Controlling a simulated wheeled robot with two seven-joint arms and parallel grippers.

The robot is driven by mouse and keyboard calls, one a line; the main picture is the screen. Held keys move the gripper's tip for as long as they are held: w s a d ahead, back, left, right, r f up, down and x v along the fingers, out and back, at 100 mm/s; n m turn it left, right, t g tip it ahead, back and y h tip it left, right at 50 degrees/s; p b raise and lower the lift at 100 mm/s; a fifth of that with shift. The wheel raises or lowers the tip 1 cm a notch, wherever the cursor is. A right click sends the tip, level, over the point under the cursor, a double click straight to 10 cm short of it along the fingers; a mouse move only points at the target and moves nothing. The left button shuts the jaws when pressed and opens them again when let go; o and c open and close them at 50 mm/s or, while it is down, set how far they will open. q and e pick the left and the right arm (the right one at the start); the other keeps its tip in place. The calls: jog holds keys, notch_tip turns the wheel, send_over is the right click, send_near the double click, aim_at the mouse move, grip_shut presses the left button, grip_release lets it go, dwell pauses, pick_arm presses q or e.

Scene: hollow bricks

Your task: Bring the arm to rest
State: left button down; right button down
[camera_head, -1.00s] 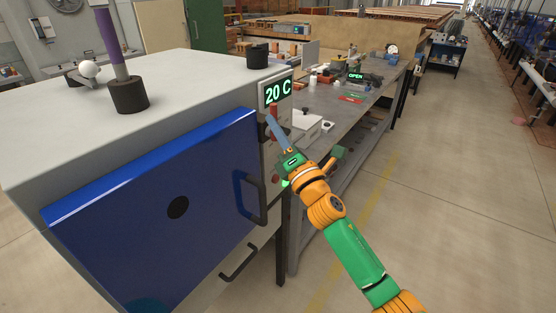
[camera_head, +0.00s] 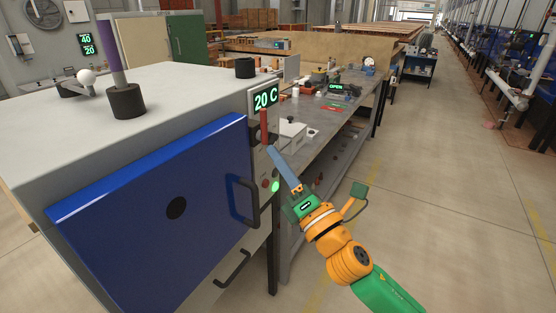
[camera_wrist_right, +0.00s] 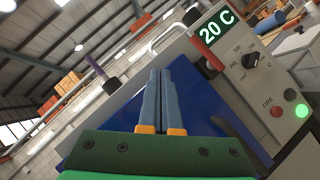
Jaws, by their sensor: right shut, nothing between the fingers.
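My right gripper (camera_head: 284,168) is shut and empty, its blue fingers pressed together. It is in front of the right side of the kiln's control panel, apart from it as far as I can see. In the right wrist view the shut fingers (camera_wrist_right: 166,95) point toward the oven. The grey oven (camera_head: 190,85) has a blue door (camera_head: 130,200) that stands shut or nearly so, with a dark handle (camera_head: 236,200). Its display (camera_head: 265,97) reads 20 C. A green light (camera_wrist_right: 302,110) glows on the panel, and a red lever (camera_wrist_right: 208,53) sits beside the display. My left gripper is not in view.
A long grey workbench (camera_head: 325,130) with several small items and an OPEN sign (camera_head: 336,87) stands beyond the oven. The floor (camera_head: 440,190) to the right is clear. A purple post (camera_head: 108,50) stands on the oven top.

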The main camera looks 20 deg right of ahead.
jog(key=w+d+f+m+g+h, duration=0.1)
jog(key=d+f+m+g, duration=0.15)
jog(key=f, duration=0.65)
jog(key=w+d+f+m+g+h, duration=0.15)
jog(key=f+m, duration=0.25)
jog(key=f, duration=0.4)
jog(key=d+f+m+g+h, duration=0.2)
jog(key=f+m+g, duration=0.15)
jog(key=f, duration=0.55)
jog(key=s+d+f+m+g, duration=0.1)
jog(key=s+f+m+g, duration=0.2)
jog(key=f, duration=0.5)
jog(key=s+f+m+g, duration=0.15)
jog(key=s+f, duration=0.25)
jog(key=f, duration=0.4)
jog(key=s+f+m+g, duration=0.4)
jog(key=s+f+m, duration=0.2)
jog(key=s+f, duration=0.75)
jog(key=s+a+f+m+g, duration=0.2)
jog(key=s+f, duration=0.1)
jog(key=s, duration=0.7)
jog(key=s+a+f+m+g, duration=0.2)
jog(key=s+f+m+g, duration=0.1)
jog(key=s, duration=0.8)
jog(key=shift+a, duration=0.2)
jog(key=shift+f, duration=0.1)
